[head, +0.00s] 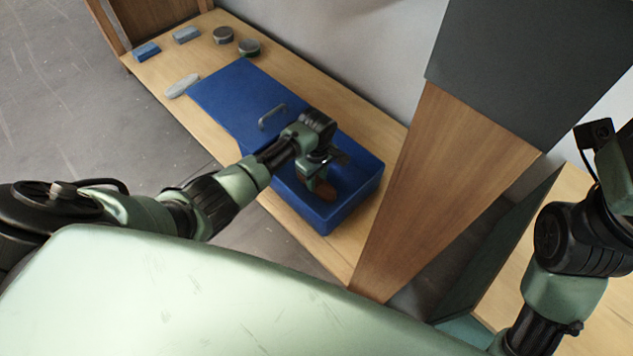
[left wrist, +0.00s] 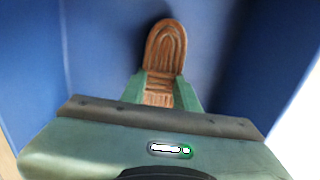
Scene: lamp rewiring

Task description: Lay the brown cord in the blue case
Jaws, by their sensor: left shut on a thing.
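The brown cord (left wrist: 166,45) is a flat, coiled bundle with a rounded end. My left gripper (left wrist: 162,92) is shut on it, with a green finger on each side. In the head view the cord (head: 325,191) shows as a small brown patch under my left gripper (head: 317,180), within the open part of the blue case (head: 366,192). Blue walls surround the cord in the left wrist view. I cannot tell whether the cord touches the case floor. The fingers of my right gripper are not in view; part of that arm shows at the right edge.
A blue lid with a grey handle (head: 272,116) lies beside the case's open part. Blue blocks (head: 147,52), a grey oval piece (head: 182,85) and round tins (head: 223,34) stand farther along the wooden bench. A wooden panel (head: 440,170) rises right of the case.

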